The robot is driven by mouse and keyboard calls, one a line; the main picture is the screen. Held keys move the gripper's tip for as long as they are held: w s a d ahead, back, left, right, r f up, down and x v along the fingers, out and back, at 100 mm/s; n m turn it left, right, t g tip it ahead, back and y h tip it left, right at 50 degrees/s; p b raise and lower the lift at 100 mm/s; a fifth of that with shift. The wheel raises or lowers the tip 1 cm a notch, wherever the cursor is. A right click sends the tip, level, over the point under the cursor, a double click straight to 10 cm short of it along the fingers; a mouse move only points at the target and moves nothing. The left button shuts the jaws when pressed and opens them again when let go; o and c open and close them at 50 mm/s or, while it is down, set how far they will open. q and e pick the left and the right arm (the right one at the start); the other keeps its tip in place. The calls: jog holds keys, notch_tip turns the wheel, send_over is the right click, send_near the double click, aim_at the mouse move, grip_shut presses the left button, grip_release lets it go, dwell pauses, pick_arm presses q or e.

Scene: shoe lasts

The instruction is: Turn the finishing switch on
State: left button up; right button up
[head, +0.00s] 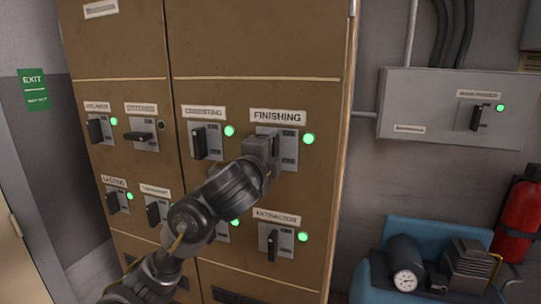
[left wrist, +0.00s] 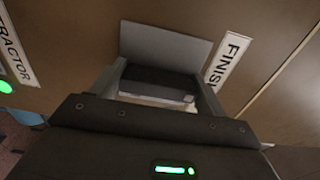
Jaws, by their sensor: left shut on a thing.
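The finishing switch (head: 289,150) is on the brown cabinet, under the label FINISHING (head: 277,117). Its indicator light (head: 308,138) glows green. My left gripper (head: 262,148) is at the switch and covers its handle in the head view. In the left wrist view the fingers stand on both sides of the dark handle (left wrist: 158,82), shut on it, in front of the grey switch plate (left wrist: 165,42). The handle's exact angle is hard to tell. My right gripper is not in view.
Other switches on the cabinet include cementing (head: 199,143), extractor (head: 271,243) and a stitcher switch (head: 138,136) with a sideways handle and dark light. A grey panel (head: 430,115) hangs on the right wall. Below it are a blue compressor (head: 420,235) and a red extinguisher (head: 520,215).

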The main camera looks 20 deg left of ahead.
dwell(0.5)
pick_arm(q)
jog(key=o, duration=1)
jog(key=shift+s, duration=0.1)
jog(key=shift+s, duration=0.35)
jog(key=s, duration=0.6)
jog(key=s+p, duration=0.1)
jog(key=s, duration=0.3)
jog(key=shift+a, duration=0.4)
jog(key=shift+w, duration=0.1)
